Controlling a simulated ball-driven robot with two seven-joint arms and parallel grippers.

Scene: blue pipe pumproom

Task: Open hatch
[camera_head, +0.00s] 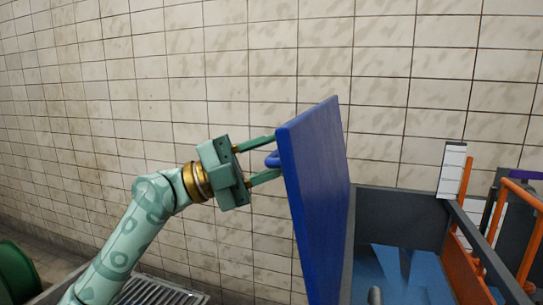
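The hatch is a blue panel (322,205) raised to nearly upright, seen partly edge-on, at the left side of a dark grey box (400,205). A small blue handle (272,160) sticks out from the panel's left face. My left gripper (272,157) comes in from the left. Its two green fingers are spread, one above and one below the handle, with visible gaps to it. The fingertips reach close to the panel; I cannot tell whether they touch it. My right gripper is not in view.
The box stands open, with blue surfaces (410,270) inside and a grey rounded post (375,296) at its near side. Orange bars (525,235) stand at the right. A tiled wall (240,80) is behind. A floor grate (160,291) and a green round object (15,270) lie lower left.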

